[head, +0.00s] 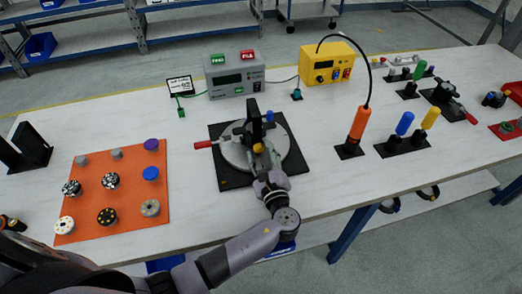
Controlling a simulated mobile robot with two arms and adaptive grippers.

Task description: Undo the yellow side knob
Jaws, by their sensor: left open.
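The yellow side knob (258,148) sits on the near side of a black upright block (254,124) on the fixture. The block stands on a grey round plate (233,156) over a black square base (228,181). A blue knob (269,116) is on the block's right side, and a red handle (203,145) points left. My left gripper (265,157) is open and reaches in from the near side, right at the yellow knob. Its fingers are small here, and I cannot tell if they touch the knob. My right gripper is not in view.
An orange mat (88,193) with several round caps lies left. A grey box (235,75) and a yellow box (327,64) stand behind the fixture. An orange-handled screwdriver (359,124) on a cable stands right, beside blue and yellow handled tools (404,124). The white table between is clear.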

